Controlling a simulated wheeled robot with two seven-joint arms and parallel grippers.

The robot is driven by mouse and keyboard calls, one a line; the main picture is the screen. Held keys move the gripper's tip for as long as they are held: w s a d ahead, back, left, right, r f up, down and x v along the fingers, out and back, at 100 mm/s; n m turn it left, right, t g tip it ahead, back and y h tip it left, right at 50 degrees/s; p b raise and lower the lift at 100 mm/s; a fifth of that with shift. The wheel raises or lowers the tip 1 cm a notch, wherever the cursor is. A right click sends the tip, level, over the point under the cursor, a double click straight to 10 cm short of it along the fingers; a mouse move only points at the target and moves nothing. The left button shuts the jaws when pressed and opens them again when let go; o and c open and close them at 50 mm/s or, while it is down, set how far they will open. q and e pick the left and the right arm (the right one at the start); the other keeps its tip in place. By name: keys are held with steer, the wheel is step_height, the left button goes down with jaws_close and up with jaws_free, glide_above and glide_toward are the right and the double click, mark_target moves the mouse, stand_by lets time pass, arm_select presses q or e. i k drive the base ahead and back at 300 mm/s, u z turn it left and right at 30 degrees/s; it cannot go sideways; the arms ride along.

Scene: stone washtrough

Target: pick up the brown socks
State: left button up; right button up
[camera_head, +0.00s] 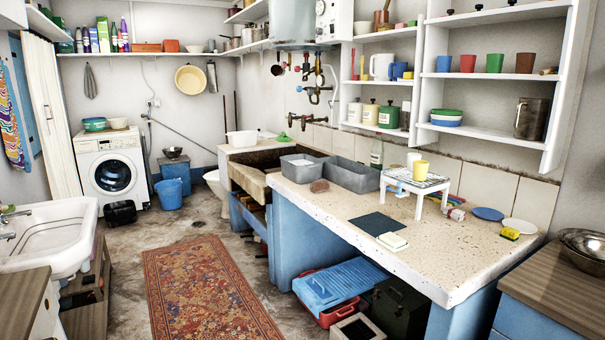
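A small brown lump (319,186), which may be the brown socks, lies on the speckled stone counter (350,200), just in front of the grey basins. It is too small to tell for certain that it is socks. Neither of my grippers is in view.
Two grey basins (353,176) stand behind the brown lump. A small white stand (416,185) with a yellow cup, a dark mat (377,224) and a white block (392,242) are to its right. The stone trough (254,182) is to its left. A patterned rug (205,285) covers open floor.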

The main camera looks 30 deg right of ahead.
mark_target(320, 187)
steer(key=z, duration=0.25)
steer(key=i, duration=4.6)
steer(key=z, duration=0.65)
